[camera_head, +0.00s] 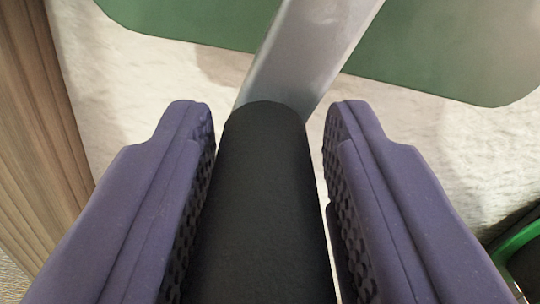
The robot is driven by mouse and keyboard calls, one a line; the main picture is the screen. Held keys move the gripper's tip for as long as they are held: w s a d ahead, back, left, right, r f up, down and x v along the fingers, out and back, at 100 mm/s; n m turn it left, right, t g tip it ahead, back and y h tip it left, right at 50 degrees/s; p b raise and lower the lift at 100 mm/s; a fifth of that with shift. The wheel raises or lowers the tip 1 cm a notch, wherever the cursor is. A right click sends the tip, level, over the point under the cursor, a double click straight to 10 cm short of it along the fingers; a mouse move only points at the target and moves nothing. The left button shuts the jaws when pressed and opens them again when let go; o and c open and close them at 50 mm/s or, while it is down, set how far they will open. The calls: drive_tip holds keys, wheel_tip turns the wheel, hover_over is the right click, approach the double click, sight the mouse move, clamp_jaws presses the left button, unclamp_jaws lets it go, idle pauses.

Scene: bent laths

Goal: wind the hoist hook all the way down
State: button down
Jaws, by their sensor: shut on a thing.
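My gripper (268,118) has two purple fingers with dark, textured inner pads. They are shut on a black cylindrical handle (256,205), one finger on each side. The handle's rounded end shows between the fingertips, and its lower part runs out of the bottom of the picture. A flat grey metal bar (305,55) meets the handle's far end and slants up to the right, out of the top edge. It looks like the arm of a crank. The hoist hook is not in view.
A green panel (440,55) with rounded corners spans the top, behind the bar. A pale, rough surface (440,150) lies behind. Ribbed brown wood (35,140) stands at the left. A green-rimmed dark object (518,240) is partly visible at the lower right.

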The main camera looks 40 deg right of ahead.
drive_tip(key=shift+s+d+n+p, duration=0.35)
drive_tip(key=shift+d+n, duration=0.3)
drive_tip(key=shift+n, duration=0.45)
drive_tip(key=c, duration=0.9)
unclamp_jaws()
drive_tip(key=shift+s+a+f, duration=0.1)
drive_tip(key=shift+o, duration=0.2)
drive_tip(key=p+v, duration=0.1)
drive_tip(key=v, duration=0.6)
drive_tip(key=shift+s+a+p, duration=0.2)
drive_tip(key=shift+s+p, duration=0.1)
drive_tip(key=shift+a, duration=0.1)
